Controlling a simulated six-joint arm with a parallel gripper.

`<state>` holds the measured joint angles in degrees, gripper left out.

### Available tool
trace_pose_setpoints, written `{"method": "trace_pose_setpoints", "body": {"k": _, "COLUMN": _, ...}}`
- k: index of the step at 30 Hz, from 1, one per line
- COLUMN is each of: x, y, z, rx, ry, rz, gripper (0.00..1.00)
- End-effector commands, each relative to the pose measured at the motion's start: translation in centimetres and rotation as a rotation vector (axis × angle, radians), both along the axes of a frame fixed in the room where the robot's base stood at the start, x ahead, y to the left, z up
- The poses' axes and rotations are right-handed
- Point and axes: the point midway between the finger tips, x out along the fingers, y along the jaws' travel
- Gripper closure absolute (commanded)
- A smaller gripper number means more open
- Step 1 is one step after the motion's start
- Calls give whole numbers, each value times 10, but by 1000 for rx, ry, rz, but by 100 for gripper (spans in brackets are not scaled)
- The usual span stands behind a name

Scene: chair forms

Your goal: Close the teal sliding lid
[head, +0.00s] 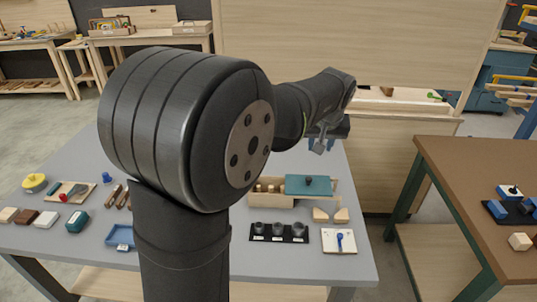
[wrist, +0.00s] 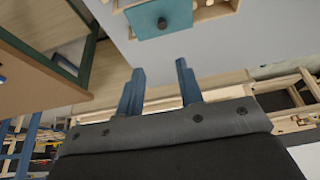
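The teal lid (head: 322,187) with a dark round knob (head: 308,181) lies on the right part of a pale wooden box (head: 264,201). The left part of the box is uncovered and shows several wooden pegs (head: 266,187). In the wrist view the lid (wrist: 178,16) and its knob (wrist: 161,23) are at the top, beyond the fingertips. My gripper (wrist: 160,66) is open, with two blue fingers apart and nothing between them. In the head view my gripper (head: 320,146) is partly hidden by my arm, above and behind the box, apart from the lid.
Two wooden wedges (head: 320,215), a black tray of cups (head: 278,235) and a white board with a blue item (head: 339,241) lie in front of the box on the grey table (head: 359,262). A brown table (head: 470,165) stands at right. A wooden panel (head: 360,40) rises behind.

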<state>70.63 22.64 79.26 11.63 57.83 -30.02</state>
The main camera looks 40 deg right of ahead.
Motion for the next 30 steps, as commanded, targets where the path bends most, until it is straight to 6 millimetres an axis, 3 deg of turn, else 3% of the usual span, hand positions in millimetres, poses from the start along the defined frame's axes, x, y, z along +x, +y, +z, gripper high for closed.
{"method": "trace_pose_setpoints", "body": {"k": 1, "x": -1, "y": 0, "z": -4, "rx": 14, "ry": -5, "rz": -3, "gripper": 77}}
{"method": "trace_pose_setpoints", "body": {"k": 5, "x": -3, "y": 1, "z": -34, "rx": 117, "ry": -66, "rz": -24, "gripper": 100}}
{"method": "trace_pose_setpoints", "body": {"k": 9, "x": -6, "y": 6, "z": -87, "rx": 322, "ry": -227, "rz": -75, "gripper": 100}}
{"method": "trace_pose_setpoints", "body": {"k": 15, "x": -13, "y": 4, "z": -145, "rx": 579, "ry": -553, "rz": -177, "gripper": 100}}
{"method": "trace_pose_setpoints", "body": {"k": 22, "x": -41, "y": -20, "z": -188, "rx": 725, "ry": -997, "rz": -342, "gripper": 100}}
{"method": "trace_pose_setpoints", "body": {"k": 30, "x": -91, "y": -52, "z": -217, "rx": 695, "ry": -1377, "rz": -514, "gripper": 100}}
